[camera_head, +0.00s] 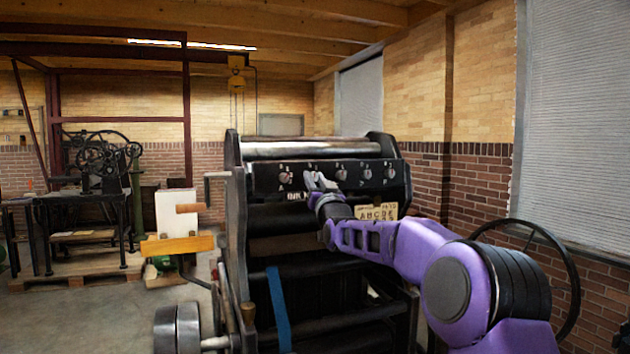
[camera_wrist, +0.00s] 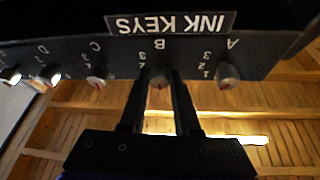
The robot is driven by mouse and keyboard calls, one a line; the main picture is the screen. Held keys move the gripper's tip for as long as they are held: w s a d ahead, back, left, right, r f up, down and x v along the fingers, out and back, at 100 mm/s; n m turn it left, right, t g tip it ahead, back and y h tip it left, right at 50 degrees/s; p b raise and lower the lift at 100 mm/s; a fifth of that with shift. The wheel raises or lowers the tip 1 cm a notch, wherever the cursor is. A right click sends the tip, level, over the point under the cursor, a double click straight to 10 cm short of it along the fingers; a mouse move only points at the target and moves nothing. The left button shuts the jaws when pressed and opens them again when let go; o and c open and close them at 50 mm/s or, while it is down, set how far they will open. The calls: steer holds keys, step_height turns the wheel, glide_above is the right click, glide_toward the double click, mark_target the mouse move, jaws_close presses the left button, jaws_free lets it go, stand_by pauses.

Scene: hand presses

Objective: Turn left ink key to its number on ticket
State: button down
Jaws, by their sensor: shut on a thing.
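A row of ink keys runs along the press's dark panel. In the wrist view, which is upside down, my gripper (camera_wrist: 160,84) has its two fingers on either side of key B (camera_wrist: 159,73), shut on it. The leftmost key, A, stands free in the head view (camera_head: 285,177) and at the right of the wrist view (camera_wrist: 228,74). Key C (camera_head: 341,175) is beside my gripper (camera_head: 319,182). The pale ticket (camera_head: 376,212) hangs below the panel, lettered ABCDE; its numbers are not legible. Key B is mostly hidden by my gripper in the head view.
Keys D (camera_head: 367,174) and E (camera_head: 390,173) are farther right. An INK KEYS label (camera_wrist: 170,23) is on the panel. A steel roller (camera_head: 310,149) lies above the panel.

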stand_by(0.4)
steer(key=shift+m+h+b, duration=0.45)
steer(key=shift+m+h, duration=0.15)
steer(key=shift+m, duration=0.3)
steer(key=m+h, duration=0.1)
steer(key=m, duration=0.2)
steer(key=shift+a+h, duration=0.1)
steer(key=shift+h, duration=0.2)
steer(key=m, duration=0.2)
steer(key=m+h, duration=0.1)
steer(key=shift+r+m+h+p, duration=0.2)
steer(key=shift+m+h+p, duration=0.1)
steer(key=shift+m, duration=0.1)
steer(key=shift+m+g+h+p, duration=0.3)
steer(key=shift+m+h+p, duration=0.1)
steer(key=shift+m, duration=0.7)
steer(key=c, duration=0.6)
jaws_free()
steer(key=shift+f, duration=0.1)
steer(key=shift+c, duration=0.2)
